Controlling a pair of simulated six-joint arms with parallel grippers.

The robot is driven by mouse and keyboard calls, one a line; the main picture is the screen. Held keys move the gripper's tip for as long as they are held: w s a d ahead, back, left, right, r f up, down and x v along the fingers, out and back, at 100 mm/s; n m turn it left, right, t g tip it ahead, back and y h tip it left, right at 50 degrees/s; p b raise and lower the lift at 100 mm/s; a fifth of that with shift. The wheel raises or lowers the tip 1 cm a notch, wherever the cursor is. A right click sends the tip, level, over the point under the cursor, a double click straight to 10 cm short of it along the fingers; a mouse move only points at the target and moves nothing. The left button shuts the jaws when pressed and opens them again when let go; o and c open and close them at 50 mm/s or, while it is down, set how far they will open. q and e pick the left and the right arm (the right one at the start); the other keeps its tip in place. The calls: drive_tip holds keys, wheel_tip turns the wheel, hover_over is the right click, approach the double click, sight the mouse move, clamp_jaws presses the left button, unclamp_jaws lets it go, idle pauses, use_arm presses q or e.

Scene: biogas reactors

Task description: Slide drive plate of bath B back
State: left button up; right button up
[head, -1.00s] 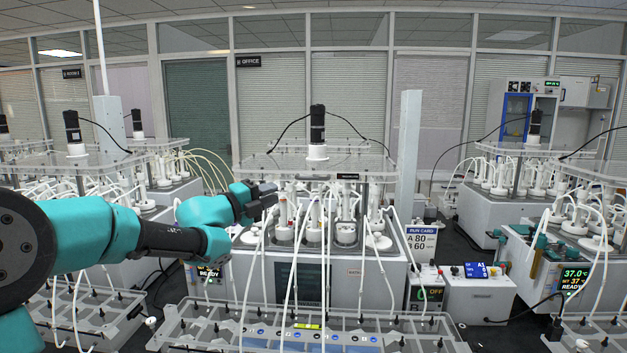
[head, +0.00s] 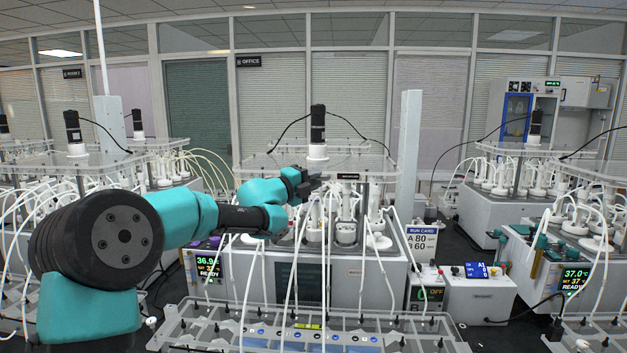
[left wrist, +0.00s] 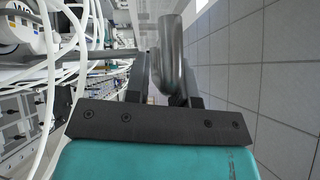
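The clear drive plate (head: 372,164) lies on top of the middle bath (head: 345,268), with a black motor (head: 317,125) on a white collar above it. My left gripper (head: 313,184) is at the plate's front edge, left of the small black label. In the left wrist view, the dark fingers (left wrist: 163,92) stand apart with a grey metal rounded bar (left wrist: 172,58) between them. A gap shows beside the bar on the left; contact is not clear. My right gripper is out of view.
White tubes hang in front of the middle bath, close to my left arm. A clear rack (head: 200,338) stands in front. A white post (head: 409,150) rises right of the plate. Another bath with its plate (head: 70,164) stands at left.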

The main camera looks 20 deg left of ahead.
use_arm(q)
clamp_jaws()
idle(0.3)
